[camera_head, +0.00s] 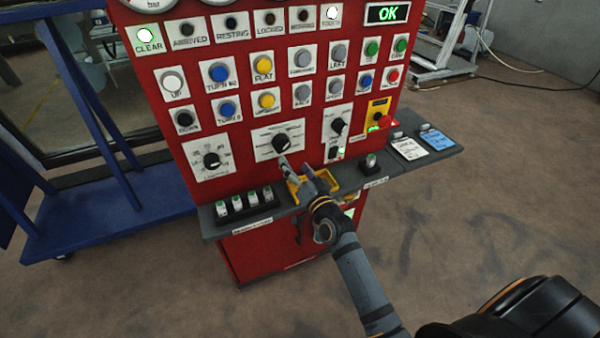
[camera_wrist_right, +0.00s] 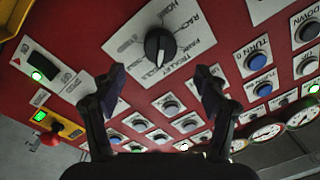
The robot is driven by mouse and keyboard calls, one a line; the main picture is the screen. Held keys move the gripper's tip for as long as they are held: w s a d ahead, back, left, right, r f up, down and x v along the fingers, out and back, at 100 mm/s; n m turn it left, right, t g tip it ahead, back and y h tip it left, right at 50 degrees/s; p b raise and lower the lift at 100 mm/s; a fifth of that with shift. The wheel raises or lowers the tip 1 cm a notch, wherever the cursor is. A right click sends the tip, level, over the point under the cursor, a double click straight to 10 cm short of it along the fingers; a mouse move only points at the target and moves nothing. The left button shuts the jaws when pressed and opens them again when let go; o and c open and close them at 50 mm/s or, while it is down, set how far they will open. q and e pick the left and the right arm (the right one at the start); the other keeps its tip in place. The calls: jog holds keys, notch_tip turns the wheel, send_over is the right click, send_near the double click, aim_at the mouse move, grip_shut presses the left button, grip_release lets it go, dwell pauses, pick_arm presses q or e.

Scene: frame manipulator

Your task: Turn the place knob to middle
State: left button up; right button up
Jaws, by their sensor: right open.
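A black rotary knob (camera_head: 281,142) sits on a white label plate in the lower middle of the red panel. I take it to be the place knob. It also shows in the right wrist view (camera_wrist_right: 160,45), where the picture is turned over and the label reads words like rack and trolley. A pale mark on the knob points down toward the trolley word there. My right gripper (camera_head: 295,166) is open just below and in front of the knob. In the wrist view its two fingers (camera_wrist_right: 159,82) are spread, with the knob beyond their tips and apart from them. My left gripper is not seen.
Other knobs stand left (camera_head: 211,160) and right (camera_head: 338,127) of it. Rows of buttons lie above. A red emergency button (camera_head: 384,121) is to the right.

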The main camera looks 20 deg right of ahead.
jog(key=shift+s+d, duration=0.1)
jog(key=shift+s, duration=1.75)
jog(key=shift+f, duration=0.1)
notch_tip(320, 180, down, 20)
jog(key=s+n+g, duration=0.2)
jog(key=s+g, duration=0.1)
jog(key=g, duration=0.1)
jog(key=s+d+f+n+g+h, duration=0.1)
jog(key=s+d+f+g, duration=0.3)
jog(key=f, duration=0.6)
jog(key=s+a+f+n+g, duration=0.1)
jog(key=s+f, duration=0.6)
jog(key=f, duration=0.2)
jog(key=s+d+f+n+g, duration=0.1)
jog(key=s+f, duration=0.4)
jog(key=s, duration=0.5)
jog(key=s+d+f+n+g, duration=0.1)
jog(key=s+f+g, duration=0.3)
jog(key=s, duration=0.6)
jog(key=s+d+f+n+g+h, duration=0.1)
jog(key=s+d+f+g, duration=0.1)
jog(key=s+f, duration=0.6)
jog(key=s+g, duration=0.1)
jog(key=s, duration=0.2)
jog(key=shift+d, duration=0.3)
